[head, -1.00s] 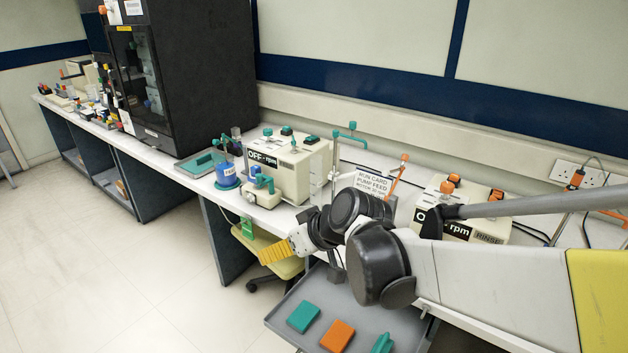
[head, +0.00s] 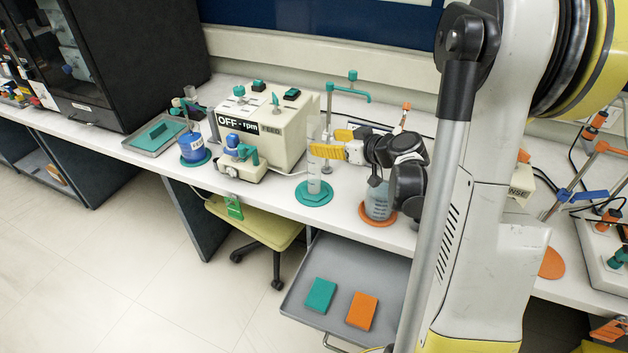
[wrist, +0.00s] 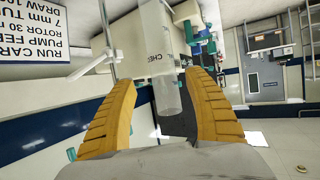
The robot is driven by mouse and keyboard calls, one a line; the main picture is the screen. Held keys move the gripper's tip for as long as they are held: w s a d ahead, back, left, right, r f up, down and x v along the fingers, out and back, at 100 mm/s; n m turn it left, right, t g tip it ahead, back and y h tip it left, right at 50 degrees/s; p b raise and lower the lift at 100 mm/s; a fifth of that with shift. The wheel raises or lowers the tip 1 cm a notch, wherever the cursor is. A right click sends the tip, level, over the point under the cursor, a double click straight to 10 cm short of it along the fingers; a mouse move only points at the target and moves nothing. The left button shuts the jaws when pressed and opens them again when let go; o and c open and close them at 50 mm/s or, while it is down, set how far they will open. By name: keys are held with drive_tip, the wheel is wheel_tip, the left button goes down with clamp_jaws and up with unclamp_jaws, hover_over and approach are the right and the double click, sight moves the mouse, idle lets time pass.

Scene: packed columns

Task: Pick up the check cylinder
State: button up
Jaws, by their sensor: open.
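My gripper (head: 323,141) has yellow ribbed fingers and is at the cylinder's upper part, reaching in from the right. In the wrist view the gripper (wrist: 161,80) is open, with a finger on each side of the tube and visible gaps. The fingers hide part of the tube in the head view.
A beige pump unit (head: 262,130) marked "OFF-rpm" stands behind and left of the cylinder. A clear beaker (head: 378,203) on an orange disc stands close to the right. A blue bottle (head: 193,147) is further left. A teal-topped stand (head: 330,110) rises behind.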

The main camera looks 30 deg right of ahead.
sight(320, 142)
drive_tip(key=x, duration=0.1)
drive_tip(key=b+x, duration=0.1)
drive_tip(key=x, duration=0.1)
drive_tip(key=b+x, duration=0.1)
drive_tip(key=x, duration=0.1)
drive_tip(key=shift+a, duration=0.35)
clamp_jaws()
